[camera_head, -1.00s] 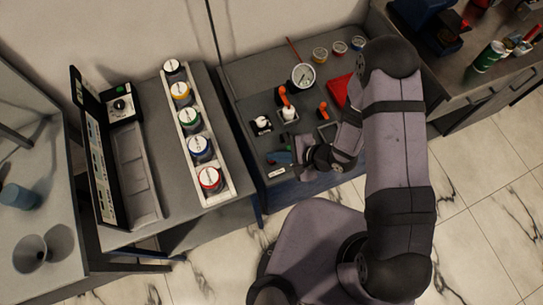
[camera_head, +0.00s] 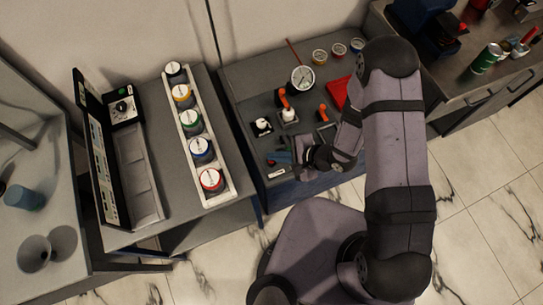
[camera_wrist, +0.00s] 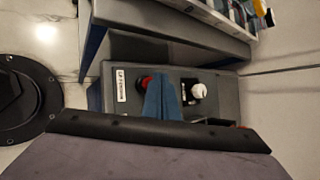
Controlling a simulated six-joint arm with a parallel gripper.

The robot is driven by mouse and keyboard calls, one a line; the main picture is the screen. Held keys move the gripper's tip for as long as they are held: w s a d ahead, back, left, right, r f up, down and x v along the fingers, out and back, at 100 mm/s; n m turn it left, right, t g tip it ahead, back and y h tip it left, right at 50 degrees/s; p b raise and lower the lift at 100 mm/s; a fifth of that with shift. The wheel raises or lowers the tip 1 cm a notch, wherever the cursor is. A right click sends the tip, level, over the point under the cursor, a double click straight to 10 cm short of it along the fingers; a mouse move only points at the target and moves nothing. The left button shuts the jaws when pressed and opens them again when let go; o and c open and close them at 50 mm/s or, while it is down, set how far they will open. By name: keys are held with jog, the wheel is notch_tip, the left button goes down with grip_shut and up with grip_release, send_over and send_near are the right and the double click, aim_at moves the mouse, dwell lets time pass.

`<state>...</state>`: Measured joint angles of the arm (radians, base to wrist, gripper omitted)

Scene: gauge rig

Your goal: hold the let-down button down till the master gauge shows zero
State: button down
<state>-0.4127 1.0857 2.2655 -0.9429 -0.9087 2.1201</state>
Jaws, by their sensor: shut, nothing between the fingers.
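The master gauge (camera_head: 302,77) is the large white dial at the back of the rig panel; its reading is too small to tell. A red button (camera_wrist: 146,82) shows beside a white label (camera_wrist: 121,85) in the wrist view, partly hidden by my fingers; the label's text is too small to read surely. My gripper (camera_wrist: 163,96) is shut and empty, its blue fingers pointing down over the panel next to the red button. Contact with the button cannot be told. In the head view my gripper (camera_head: 281,157) is at the panel's front, near the label (camera_head: 277,173).
A white knob (camera_head: 263,126) and orange-handled valves (camera_head: 283,97) stand behind my gripper. Small coloured gauges (camera_head: 319,55) and a red block (camera_head: 338,92) are at the back. A rack of round dials (camera_head: 202,150) stands on the left bench.

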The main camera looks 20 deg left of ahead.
jog(key=shift+r, duration=0.4)
notch_tip(320, 180, up, 5)
jog(key=p, duration=0.5)
jog(key=shift+f, duration=0.1)
dwell(0.6)
